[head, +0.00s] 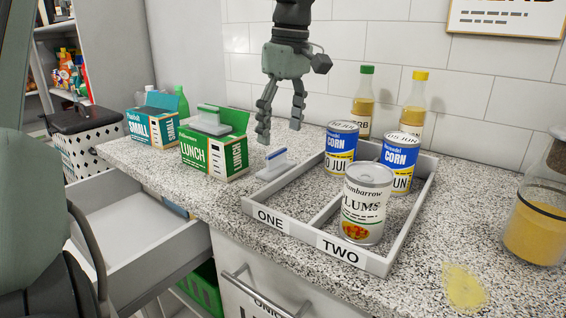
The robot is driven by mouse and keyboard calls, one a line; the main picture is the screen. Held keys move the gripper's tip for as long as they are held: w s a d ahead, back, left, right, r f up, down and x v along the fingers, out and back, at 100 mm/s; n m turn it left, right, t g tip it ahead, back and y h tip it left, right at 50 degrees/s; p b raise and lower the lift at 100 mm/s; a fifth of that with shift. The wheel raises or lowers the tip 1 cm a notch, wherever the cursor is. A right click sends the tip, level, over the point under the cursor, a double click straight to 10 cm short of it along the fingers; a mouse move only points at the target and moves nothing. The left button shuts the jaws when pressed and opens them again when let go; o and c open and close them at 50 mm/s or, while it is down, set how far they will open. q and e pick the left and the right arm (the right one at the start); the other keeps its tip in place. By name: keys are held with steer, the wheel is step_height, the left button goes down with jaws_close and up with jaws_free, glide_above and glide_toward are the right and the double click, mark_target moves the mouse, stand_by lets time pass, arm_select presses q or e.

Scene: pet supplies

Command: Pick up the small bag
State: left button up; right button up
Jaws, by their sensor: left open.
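A small pale item with a blue top edge (272,165) lies on the counter, between the green box and the tray; it may be the small bag, but I cannot tell for sure. A blue box (151,124) marked SMALL stands at the back left with its lid flap up. A green box (214,157) marked LUNCH stands in front of it, with a pale grey piece sticking out of its top. My left gripper (281,124) hangs fingers down, open and empty, above and behind the pale item, apart from it. My right gripper is not in view.
A grey divided tray (378,262) marked ONE and TWO holds a plums can (366,206) and two corn cans. Two bottles (361,103) stand behind it; a jar (538,222) is at right. A yellow patch (463,287) marks the counter. An open drawer (128,226) juts out at left.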

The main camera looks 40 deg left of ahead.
mark_target(277, 150)
arm_select(q)
steer(key=f, duration=0.4)
steer(key=shift+s+a+f, duration=0.25)
steer(key=shift+a+f, duration=0.1)
steer(key=shift+a, duration=0.05)
steer(key=shift+f, duration=0.5)
steer(key=shift+w, duration=0.1)
steer(key=c, duration=0.9)
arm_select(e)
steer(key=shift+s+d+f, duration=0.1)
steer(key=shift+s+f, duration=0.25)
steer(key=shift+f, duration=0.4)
